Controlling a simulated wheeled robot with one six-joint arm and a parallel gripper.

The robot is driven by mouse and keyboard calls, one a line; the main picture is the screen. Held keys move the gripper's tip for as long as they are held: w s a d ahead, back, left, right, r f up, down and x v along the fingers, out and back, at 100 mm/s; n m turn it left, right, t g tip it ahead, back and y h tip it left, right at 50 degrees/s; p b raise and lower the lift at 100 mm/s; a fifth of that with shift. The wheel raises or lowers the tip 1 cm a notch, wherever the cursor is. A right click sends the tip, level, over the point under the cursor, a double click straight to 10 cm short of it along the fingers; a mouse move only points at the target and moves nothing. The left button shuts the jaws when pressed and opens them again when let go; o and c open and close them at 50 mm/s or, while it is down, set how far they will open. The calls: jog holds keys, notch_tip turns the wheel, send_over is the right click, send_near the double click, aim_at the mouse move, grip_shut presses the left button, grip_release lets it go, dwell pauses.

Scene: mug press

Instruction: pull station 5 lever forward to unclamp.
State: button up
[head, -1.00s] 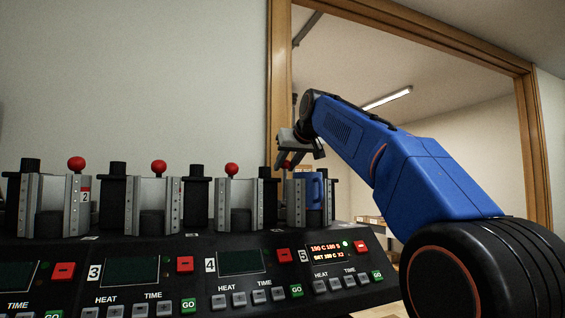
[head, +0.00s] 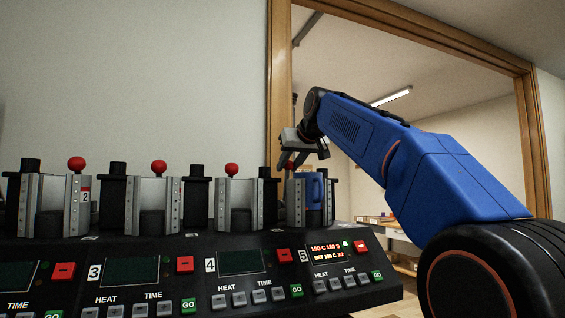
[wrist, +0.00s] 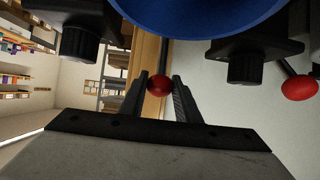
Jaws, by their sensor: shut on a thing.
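Station 5 (head: 296,212) is at the right end of the press row and holds a blue mug (head: 315,190). My gripper (head: 293,161) is above station 5, fingers pointing down and to the left. In the wrist view, the red lever knob (wrist: 160,85) sits between the two fingertips of my gripper (wrist: 160,88), which is shut on it. In the head view the knob is hidden by the fingers. The blue curve of the mug (wrist: 200,14) fills the top of the wrist view.
Other stations with red knobs (head: 231,169) stand in a row to the left. The station 4 knob also shows in the wrist view (wrist: 299,87). The control panel (head: 190,262) runs below them. A wooden frame (head: 279,80) stands behind, with open room beyond.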

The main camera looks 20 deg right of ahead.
jog(key=shift+s, duration=0.1)
jog(key=shift+s+f, duration=0.2)
jog(key=shift+s, duration=0.35)
jog(key=shift+s+f, duration=0.15)
jog(key=shift+s, duration=0.35)
jog(key=o, duration=0.7)
jog(key=shift+s+r, duration=0.3)
jog(key=shift+r, duration=0.7)
jog(key=shift+s+r, duration=0.25)
jog(key=shift+r, duration=0.7)
jog(key=shift+s+r, duration=0.3)
jog(key=shift+r, duration=0.7)
jog(key=shift+v, duration=3)
